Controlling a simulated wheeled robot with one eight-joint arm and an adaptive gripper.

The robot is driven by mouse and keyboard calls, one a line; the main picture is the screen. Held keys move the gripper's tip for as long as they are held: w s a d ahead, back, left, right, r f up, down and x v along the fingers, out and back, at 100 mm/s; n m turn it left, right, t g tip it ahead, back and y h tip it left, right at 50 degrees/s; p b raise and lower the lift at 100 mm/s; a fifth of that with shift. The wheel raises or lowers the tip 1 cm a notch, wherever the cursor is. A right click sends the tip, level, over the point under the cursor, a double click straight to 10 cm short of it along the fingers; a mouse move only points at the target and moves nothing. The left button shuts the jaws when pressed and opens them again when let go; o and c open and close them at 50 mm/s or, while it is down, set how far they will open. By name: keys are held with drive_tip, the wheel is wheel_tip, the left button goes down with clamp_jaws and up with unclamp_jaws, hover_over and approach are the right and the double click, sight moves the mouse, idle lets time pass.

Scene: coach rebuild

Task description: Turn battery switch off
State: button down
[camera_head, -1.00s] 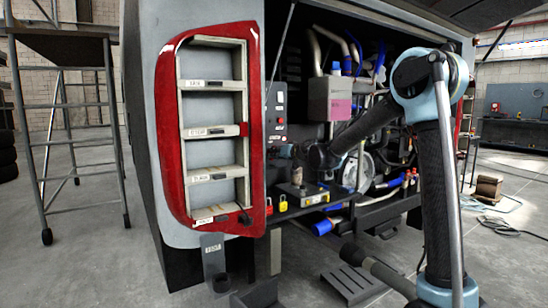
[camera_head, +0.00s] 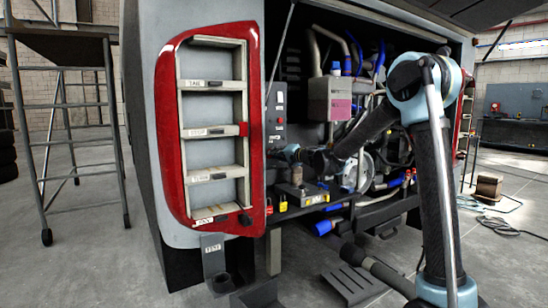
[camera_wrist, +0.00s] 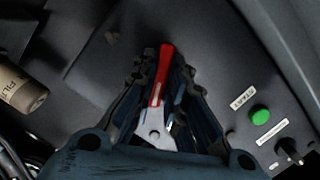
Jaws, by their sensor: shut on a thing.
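A lever with a red handle (camera_wrist: 161,75) and a silver metal end (camera_wrist: 154,131) shows in the wrist view. I take it for the battery switch, but no label on it is readable. My gripper (camera_wrist: 161,58) has its two dark fingers on either side of the red handle, closed on it. The handle points up and slightly right in that view. In the head view my gripper (camera_head: 288,152) reaches into the open bay beside the panel edge. The lever cannot be made out there.
A green button (camera_wrist: 260,115) and a black knob (camera_wrist: 289,147) sit on the panel to the right in the wrist view. A brown filter cylinder (camera_wrist: 22,90) is at left. The red-framed light cluster (camera_head: 172,130) stands left of the bay; a purple-grey box (camera_head: 330,98) is above my arm.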

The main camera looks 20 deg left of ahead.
drive_tip(key=m+y, duration=0.1)
drive_tip(key=m, duration=0.4)
drive_tip(key=shift+f+m, duration=0.1)
drive_tip(key=shift+m, duration=0.2)
drive_tip(key=c, duration=1.4)
unclamp_jaws()
drive_tip(key=shift+w, duration=0.1)
drive_tip(key=shift+c, duration=0.2)
drive_tip(key=s+a+v, duration=0.1)
drive_tip(key=v, duration=0.8)
drive_tip(key=shift+s+f, duration=0.15)
drive_tip(key=shift+s, duration=0.2)
